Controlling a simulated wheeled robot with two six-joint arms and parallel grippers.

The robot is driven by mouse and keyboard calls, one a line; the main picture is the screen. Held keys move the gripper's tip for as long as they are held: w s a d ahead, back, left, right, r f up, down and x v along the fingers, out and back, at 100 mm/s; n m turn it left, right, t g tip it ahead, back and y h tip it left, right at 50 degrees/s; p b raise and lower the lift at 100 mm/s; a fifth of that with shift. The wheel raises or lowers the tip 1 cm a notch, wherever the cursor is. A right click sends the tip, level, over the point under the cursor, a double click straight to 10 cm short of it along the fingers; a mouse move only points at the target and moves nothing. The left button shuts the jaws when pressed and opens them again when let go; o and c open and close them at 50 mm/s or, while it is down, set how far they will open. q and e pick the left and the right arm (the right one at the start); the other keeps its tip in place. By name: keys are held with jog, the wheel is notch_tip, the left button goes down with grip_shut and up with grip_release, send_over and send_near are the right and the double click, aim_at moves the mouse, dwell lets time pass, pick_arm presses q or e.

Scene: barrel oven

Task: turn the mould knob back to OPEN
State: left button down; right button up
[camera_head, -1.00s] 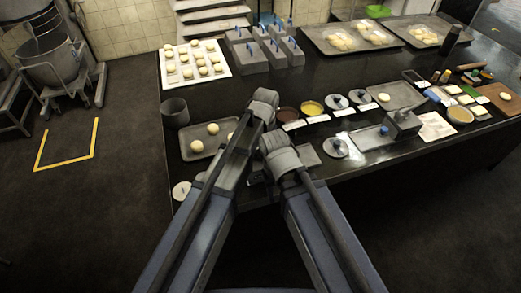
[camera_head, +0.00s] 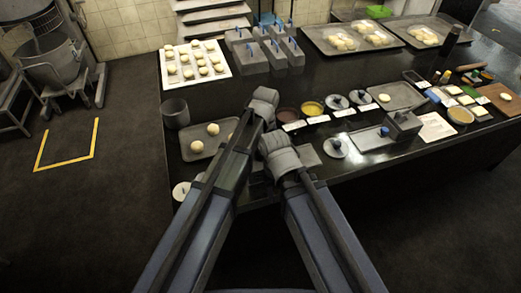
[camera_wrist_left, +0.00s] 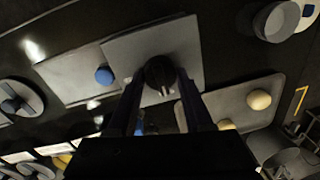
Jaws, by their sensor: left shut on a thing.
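My left gripper (camera_wrist_left: 160,82) is shut on a dark round knob (camera_wrist_left: 160,72), which I take to be the mould knob, in the left wrist view. The knob sits over a flat grey plate (camera_wrist_left: 150,45) and has a small light mark near the fingertips. A blue round button (camera_wrist_left: 104,75) is beside it on a grey plate to the left. The fingers partly cover the knob, and I cannot read any OPEN mark. In the head view my arms hide the knob and the left gripper's fingertips.
A tray with dough balls (camera_head: 190,153) and a grey pot (camera_head: 175,113) stand to the left on the dark table. Small bowls (camera_head: 311,108), round lids (camera_head: 336,148) and a grey block (camera_head: 404,124) crowd the right side.

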pick_arm(q)
jog(key=shift+s, duration=0.1)
jog(key=shift+c, duration=1.5)
grip_release()
jog(key=shift+r, duration=0.15)
jog(key=r+p, duration=0.7)
jog(key=p, duration=0.1)
jog(key=shift+d+r, duration=0.25)
jog(key=shift+d, duration=0.05)
